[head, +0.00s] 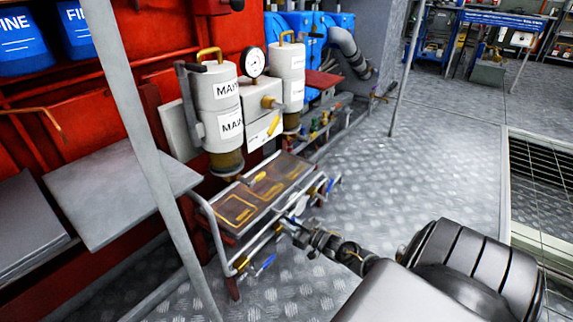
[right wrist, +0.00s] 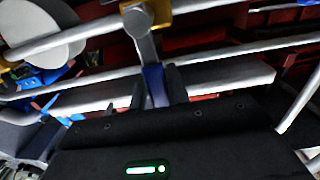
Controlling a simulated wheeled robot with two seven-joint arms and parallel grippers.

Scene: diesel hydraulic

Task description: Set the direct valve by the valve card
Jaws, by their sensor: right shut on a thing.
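My right gripper (head: 292,226) reaches in from the lower right to the pipework on the front side of a low bench. In the right wrist view its two dark fingers (right wrist: 155,92) are shut on a blue-sleeved valve lever (right wrist: 153,78). The lever's grey shank runs up to a brass valve body (right wrist: 150,12) on a pale pipe. Another blue lever (head: 264,265) shows below and left of the gripper, beside a brass valve (head: 241,263). I cannot tell which valve is the direct one. A white card with a yellow mark (head: 264,132) is below the gauge; its writing is unreadable.
The bench has a brown tray top (head: 238,211) with yellow outlines. Two filter canisters (head: 219,105) and a pressure gauge (head: 253,63) stand behind it. A grey post (head: 137,115) crosses the left side. The tread-plate floor (head: 430,170) is open to the right.

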